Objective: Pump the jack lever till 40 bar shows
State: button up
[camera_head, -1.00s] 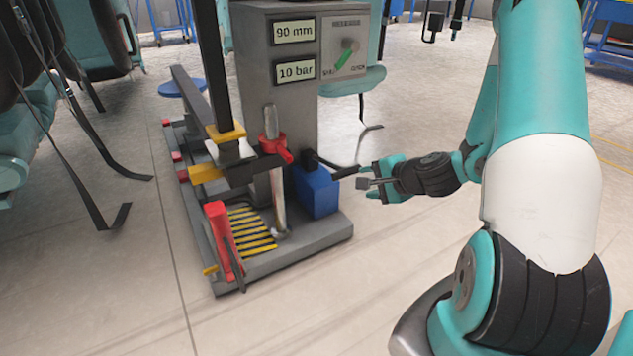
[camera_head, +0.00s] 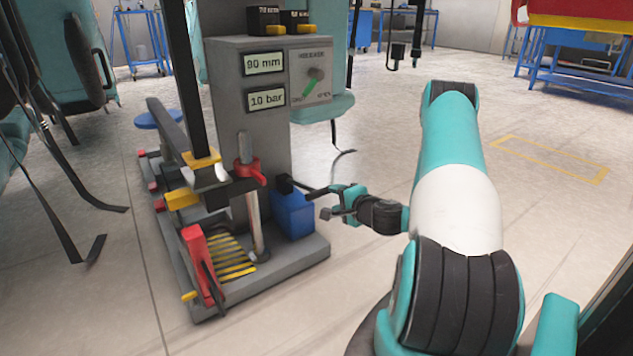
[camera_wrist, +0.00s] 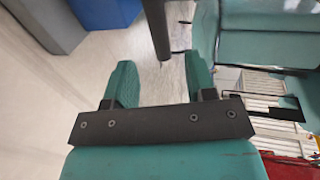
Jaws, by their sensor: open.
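The jack lever (camera_head: 311,192) is a black bar that sticks out to the right from the blue pump box (camera_head: 293,217) at the foot of the grey console. The pressure display (camera_head: 266,99) reads 10 bar. My gripper (camera_head: 333,203) is open at the lever's free end. In the wrist view the dark lever (camera_wrist: 155,25) comes down from the top edge, and its end lies between the two teal fingers of my gripper (camera_wrist: 161,65). A gap shows on each side of it. I cannot tell its exact depth between the fingers.
The console (camera_head: 225,80) also has a 90 mm display (camera_head: 264,64) and a panel with a green-handled knob (camera_head: 312,82). A red clamp (camera_head: 200,262) and yellow-black striped plate (camera_head: 232,258) are on the base. Teal seats with hanging straps stand left. Floor to the right is open.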

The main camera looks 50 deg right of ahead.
aim_at(322, 194)
jog(key=x, duration=0.9)
jog(key=shift+a+f, duration=0.2)
jog(key=shift+w+d, duration=0.15)
jog(key=shift+w, duration=0.4)
grip_shut()
